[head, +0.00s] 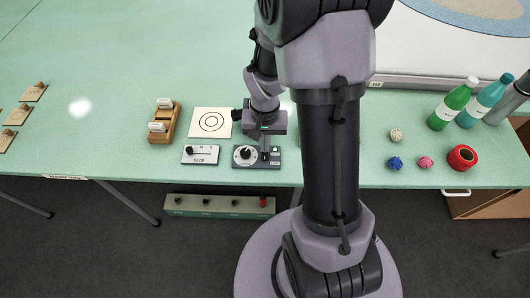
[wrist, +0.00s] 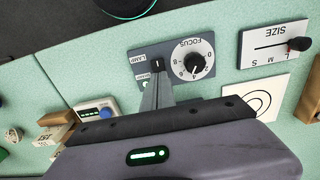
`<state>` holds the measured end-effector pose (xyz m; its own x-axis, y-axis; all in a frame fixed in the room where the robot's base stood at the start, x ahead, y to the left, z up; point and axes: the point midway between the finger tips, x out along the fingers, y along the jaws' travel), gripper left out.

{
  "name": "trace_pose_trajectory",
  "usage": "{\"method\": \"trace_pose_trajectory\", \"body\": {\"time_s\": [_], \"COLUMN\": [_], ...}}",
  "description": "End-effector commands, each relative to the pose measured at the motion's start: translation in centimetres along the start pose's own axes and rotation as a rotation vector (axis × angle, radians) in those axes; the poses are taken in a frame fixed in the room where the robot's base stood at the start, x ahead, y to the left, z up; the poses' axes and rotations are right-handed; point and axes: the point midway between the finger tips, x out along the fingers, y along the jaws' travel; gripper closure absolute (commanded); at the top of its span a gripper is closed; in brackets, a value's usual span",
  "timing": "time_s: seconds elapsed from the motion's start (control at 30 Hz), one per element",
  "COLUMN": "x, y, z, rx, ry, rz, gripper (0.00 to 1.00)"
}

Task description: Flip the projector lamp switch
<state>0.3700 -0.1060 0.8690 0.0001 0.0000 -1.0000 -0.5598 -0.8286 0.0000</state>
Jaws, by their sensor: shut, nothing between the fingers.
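The grey control panel (head: 258,164) lies near the table's front edge and also shows in the wrist view (wrist: 140,54). It carries a white FOCUS dial with a black knob (wrist: 195,63) and a small black lamp switch (wrist: 157,65) beside the LAMP label. My gripper (wrist: 157,84) is shut and empty, with its fingertips right at the switch. In the wrist view the fingers cover part of the panel around the switch. I cannot tell whether they touch it. In the head view my gripper (head: 265,153) is over the panel's right part, hiding the switch.
A SIZE slider panel (head: 201,154) lies left of the control panel. A card with rings (head: 210,122) and a wooden card box (head: 164,122) are behind it. Bottles (head: 449,105) and yarn balls (head: 395,162) stand at the right. The table's left middle is free.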

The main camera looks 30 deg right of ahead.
Motion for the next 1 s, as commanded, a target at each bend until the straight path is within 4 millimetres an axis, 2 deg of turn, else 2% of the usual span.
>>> {"method": "trace_pose_trajectory", "body": {"time_s": [1.0], "x": [1.5], "y": [0.0], "z": [0.0], "rx": [0.0], "ry": [0.0], "rz": [0.0], "gripper": [1.0]}}
